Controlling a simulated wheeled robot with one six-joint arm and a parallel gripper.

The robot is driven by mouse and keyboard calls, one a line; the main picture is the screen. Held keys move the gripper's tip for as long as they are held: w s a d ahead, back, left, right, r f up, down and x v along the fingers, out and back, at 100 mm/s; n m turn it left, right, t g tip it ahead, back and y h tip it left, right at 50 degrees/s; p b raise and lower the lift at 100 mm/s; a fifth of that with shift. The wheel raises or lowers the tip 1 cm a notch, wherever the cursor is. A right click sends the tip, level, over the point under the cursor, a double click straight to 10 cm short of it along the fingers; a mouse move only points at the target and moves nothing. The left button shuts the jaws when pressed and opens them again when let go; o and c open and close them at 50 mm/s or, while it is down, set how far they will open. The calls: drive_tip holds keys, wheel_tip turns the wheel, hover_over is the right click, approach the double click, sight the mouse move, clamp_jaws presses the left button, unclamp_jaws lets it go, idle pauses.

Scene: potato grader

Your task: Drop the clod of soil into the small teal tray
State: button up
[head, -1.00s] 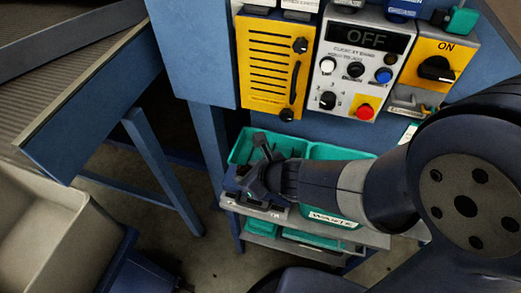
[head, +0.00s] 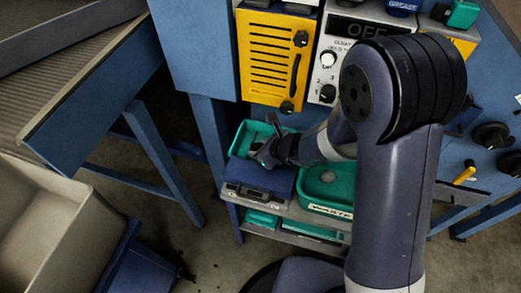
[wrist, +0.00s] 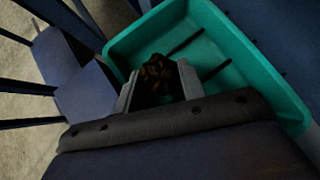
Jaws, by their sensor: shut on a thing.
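The clod of soil (wrist: 157,76) is a dark brown, lumpy piece between the fingers of my gripper (wrist: 158,84) in the wrist view. My gripper is shut on it. The small teal tray (wrist: 238,58) lies below and beyond the fingers there, with the clod over its left part; the height between them is hard to tell. In the head view the tray (head: 241,140) is on the shelf under the yellow panel, partly hidden by my gripper (head: 263,140). The clod is hard to make out in that view.
A larger teal bin labelled WASTE (head: 328,187) stands right of the tray. A dark blue case (head: 258,178) sits in front of the tray. More teal trays (head: 285,230) are on the lower shelf. The yellow panel (head: 270,60) rises behind. A beige bin (head: 45,225) is at left.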

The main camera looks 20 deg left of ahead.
drive_tip(key=shift+w+f, duration=0.2)
drive_tip(key=shift+f, duration=0.1)
drive_tip(key=shift+f+b, duration=0.3)
drive_tip(key=shift+b, duration=0.2)
drive_tip(key=shift+f, duration=0.2)
drive_tip(key=o, duration=0.7)
drive_tip(key=shift+s+d+f, duration=0.1)
drive_tip(key=shift+o, duration=0.2)
